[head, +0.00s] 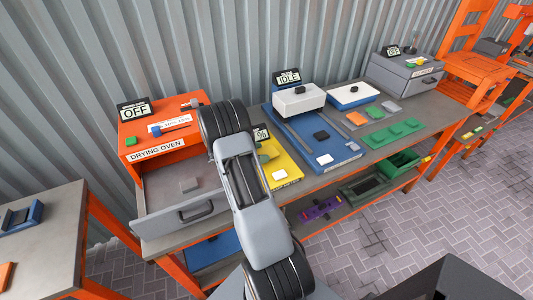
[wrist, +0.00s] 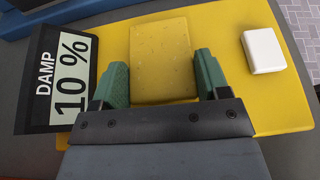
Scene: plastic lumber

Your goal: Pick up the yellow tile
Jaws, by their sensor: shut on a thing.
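The yellow tile (wrist: 165,42) is a square, speckled slab in the middle of the wrist view, over a yellow board (wrist: 228,30). My gripper (wrist: 162,70) has its green fingers on the tile's left and right sides and is shut on it. I cannot tell whether the tile touches the board or is lifted. The yellow board (head: 285,167) shows there to the right of my arm.
A display reading DAMP 10 % (wrist: 62,78) stands close left of the gripper. A white block (wrist: 263,50) lies on the board to the right. An orange drying oven (head: 165,127) with an open drawer (head: 165,187) is left; a blue board (head: 325,145) is right.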

